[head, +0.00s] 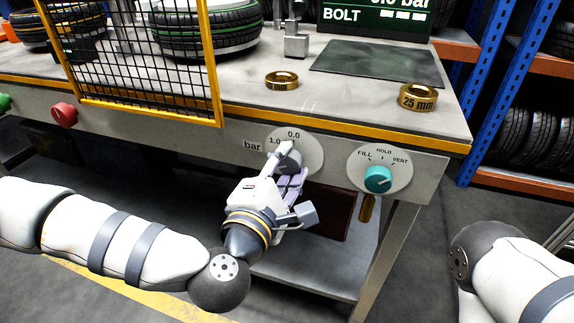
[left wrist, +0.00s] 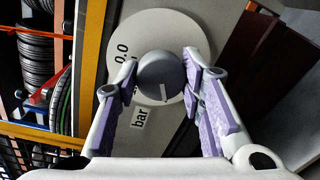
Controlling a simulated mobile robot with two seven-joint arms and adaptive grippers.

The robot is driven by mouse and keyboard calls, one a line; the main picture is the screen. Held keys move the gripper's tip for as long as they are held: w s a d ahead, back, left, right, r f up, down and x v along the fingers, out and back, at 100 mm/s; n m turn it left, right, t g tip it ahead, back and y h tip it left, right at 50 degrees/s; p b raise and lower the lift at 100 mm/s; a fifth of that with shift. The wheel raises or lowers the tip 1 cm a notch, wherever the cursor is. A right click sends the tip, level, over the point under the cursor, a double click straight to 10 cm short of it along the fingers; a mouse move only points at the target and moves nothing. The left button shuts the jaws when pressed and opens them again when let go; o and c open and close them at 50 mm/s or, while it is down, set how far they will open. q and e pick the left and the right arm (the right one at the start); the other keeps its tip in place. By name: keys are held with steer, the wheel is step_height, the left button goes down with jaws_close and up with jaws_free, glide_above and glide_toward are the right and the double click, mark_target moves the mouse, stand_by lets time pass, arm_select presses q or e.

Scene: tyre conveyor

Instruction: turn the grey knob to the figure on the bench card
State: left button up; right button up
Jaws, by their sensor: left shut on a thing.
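The grey knob (head: 291,157) sits on a round white dial plate (head: 313,146) on the bench's front panel. The figures 0.0 and 1.0 and the word "bar" show there; other figures are hidden. My left gripper (head: 284,163) is shut on the grey knob. In the left wrist view the knob (left wrist: 160,72) lies between the two purple-padded fingers of the left gripper (left wrist: 160,84), and a short white line shows on its face. My right gripper is out of view.
A teal knob (head: 378,179) marked FILL, HOLD, VENT is right of the dial. A red button (head: 65,114) is at left. A yellow mesh guard (head: 139,60), tyres (head: 207,30), brass rings (head: 417,97) and a dark mat (head: 377,65) are on the bench.

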arm_select(q)
steer(key=shift+f, duration=0.1)
stand_by(0.4)
steer(key=o, duration=1.1)
steer(key=shift+o, duration=0.2)
steer(key=v, duration=1.2)
steer(key=shift+d, duration=0.15)
